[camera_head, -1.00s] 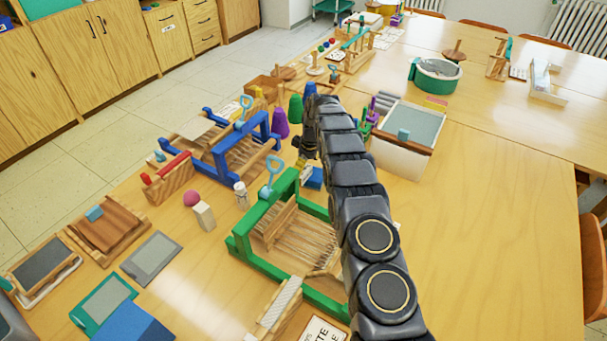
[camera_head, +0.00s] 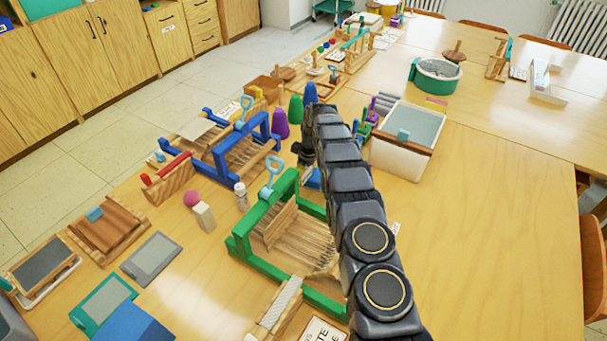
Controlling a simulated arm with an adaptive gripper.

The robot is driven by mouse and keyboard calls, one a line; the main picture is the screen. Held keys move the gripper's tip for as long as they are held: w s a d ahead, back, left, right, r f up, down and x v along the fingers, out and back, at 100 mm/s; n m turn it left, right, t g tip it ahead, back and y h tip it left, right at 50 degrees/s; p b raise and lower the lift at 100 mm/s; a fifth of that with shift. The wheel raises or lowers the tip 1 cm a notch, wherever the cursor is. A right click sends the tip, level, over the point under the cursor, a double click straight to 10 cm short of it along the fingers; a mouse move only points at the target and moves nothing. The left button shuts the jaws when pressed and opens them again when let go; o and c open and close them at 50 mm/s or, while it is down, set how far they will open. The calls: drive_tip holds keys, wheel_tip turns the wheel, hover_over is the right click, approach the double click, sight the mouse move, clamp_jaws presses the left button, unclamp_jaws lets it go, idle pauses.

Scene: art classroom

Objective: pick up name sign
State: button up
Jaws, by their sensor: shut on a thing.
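My gripper (camera_head: 302,151) is at the far end of my arm, small and dark, just behind the green wooden frame. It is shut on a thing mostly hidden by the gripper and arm. A small pale and yellowish piece, probably part of the name sign (camera_head: 307,172), shows just below the jaws. I cannot read any lettering on it. A blue block (camera_head: 314,179) sits right beside it, partly behind my arm.
The green frame (camera_head: 243,252) stands left of my arm, with a blue frame (camera_head: 223,160) beyond. Purple (camera_head: 281,123) and green (camera_head: 296,108) cones stand near the gripper. A white-sided box (camera_head: 397,157) is to the right. A lettered card (camera_head: 322,331) lies in front.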

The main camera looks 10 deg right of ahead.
wheel_tip(320, 180, up, 18)
wheel_tip(320, 180, down, 18)
drive_tip(key=shift+r, duration=0.1)
idle(0.9)
drive_tip(key=shift+f, duration=0.2)
drive_tip(key=o, duration=0.8)
drive_tip(key=shift+r, duration=0.15)
